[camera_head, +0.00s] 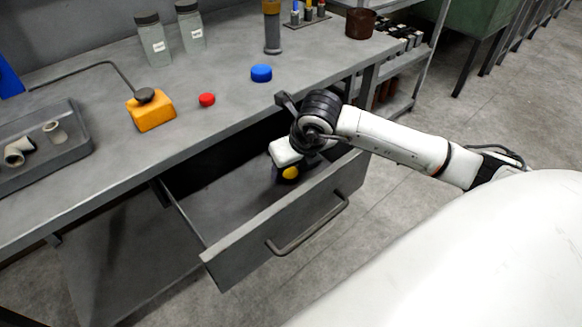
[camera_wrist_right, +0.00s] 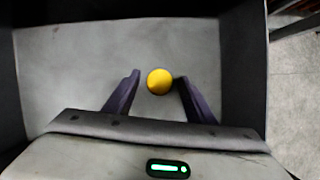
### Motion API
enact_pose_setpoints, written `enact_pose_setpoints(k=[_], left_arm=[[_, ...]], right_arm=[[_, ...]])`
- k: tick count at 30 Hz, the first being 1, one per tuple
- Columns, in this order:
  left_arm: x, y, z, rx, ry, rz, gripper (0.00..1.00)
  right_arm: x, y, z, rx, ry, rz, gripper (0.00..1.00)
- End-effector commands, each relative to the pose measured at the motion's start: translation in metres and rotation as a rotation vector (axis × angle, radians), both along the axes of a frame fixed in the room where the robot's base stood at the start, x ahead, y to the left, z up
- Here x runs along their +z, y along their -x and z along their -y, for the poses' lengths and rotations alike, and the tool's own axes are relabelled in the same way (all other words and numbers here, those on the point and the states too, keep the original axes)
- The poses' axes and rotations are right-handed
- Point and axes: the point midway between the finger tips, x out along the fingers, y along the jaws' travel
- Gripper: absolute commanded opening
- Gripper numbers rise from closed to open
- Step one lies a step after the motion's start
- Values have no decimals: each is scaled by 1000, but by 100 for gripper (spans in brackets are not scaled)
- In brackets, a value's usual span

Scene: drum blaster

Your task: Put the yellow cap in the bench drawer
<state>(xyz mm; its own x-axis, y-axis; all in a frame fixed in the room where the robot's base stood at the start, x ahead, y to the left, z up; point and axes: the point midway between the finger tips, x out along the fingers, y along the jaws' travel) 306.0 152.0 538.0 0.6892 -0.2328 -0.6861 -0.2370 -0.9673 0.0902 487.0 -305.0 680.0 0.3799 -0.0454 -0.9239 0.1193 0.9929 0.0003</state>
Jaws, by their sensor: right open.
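The yellow cap (camera_head: 290,173) is low inside the open bench drawer (camera_head: 228,212), near its right end in the head view. In the right wrist view the yellow cap (camera_wrist_right: 160,81) sits between the fingertips of my right gripper (camera_wrist_right: 156,82), nearer the right finger, with a gap to the left finger. My right gripper (camera_head: 287,174) reaches down into the drawer and is open. Its fingers are partly hidden by the wrist in the head view. I cannot tell whether the cap rests on the drawer floor. My left gripper is not in view.
On the bench top (camera_head: 215,122) are a red cap (camera_head: 207,100), a blue cap (camera_head: 261,73), an orange block (camera_head: 151,113), a grey tray (camera_head: 82,143) and two jars (camera_head: 153,42). The drawer's front panel (camera_head: 235,258) stands close to my right arm. The drawer's left part is empty.

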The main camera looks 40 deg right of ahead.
Motion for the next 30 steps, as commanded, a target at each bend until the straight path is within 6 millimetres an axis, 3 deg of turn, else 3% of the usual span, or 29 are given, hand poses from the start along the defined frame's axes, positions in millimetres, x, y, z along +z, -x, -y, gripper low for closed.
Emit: enact_pose_setpoints(k=[5, 15, 21, 30], left_arm=[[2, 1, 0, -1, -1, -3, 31], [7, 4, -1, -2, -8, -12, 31], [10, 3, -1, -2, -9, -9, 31], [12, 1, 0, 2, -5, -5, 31]], right_arm=[[12, 3, 0, 1, 2, 3, 50], [78, 29, -3, 2, 1, 6, 50], [104, 41, -5, 0, 0, 4, 50], [112, 46, -5, 0, 0, 0, 50]])
